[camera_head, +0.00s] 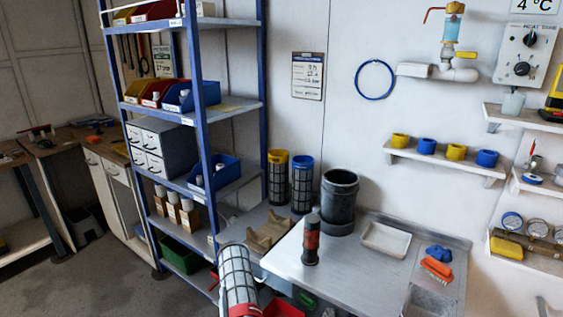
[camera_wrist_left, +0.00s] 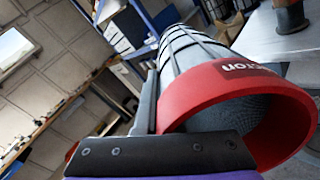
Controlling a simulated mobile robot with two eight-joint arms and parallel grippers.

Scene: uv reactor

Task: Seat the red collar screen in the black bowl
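The red collar screen (camera_head: 236,270) is a pale mesh cylinder with dark ribs, tilted at the bottom centre of the head view, in front of the bench. Its red collar (camera_wrist_left: 230,82) is large and close in the left wrist view, open end towards the camera. My left gripper (camera_wrist_left: 150,130) is at the collar end and appears shut on it, one dark finger lying along the outside; the other finger's contact is hidden. The black bowl (camera_head: 338,209), a dark open-topped cylinder, stands upright on the bench, apart from the screen. My right gripper is not in view.
A red and black bottle-like cylinder (camera_head: 311,240) stands on the bench in front of the bowl. Yellow-collared (camera_head: 278,180) and blue-collared (camera_head: 302,185) screens stand left of the bowl. A white tray (camera_head: 386,240) lies to its right. A blue shelving rack (camera_head: 205,100) stands at left.

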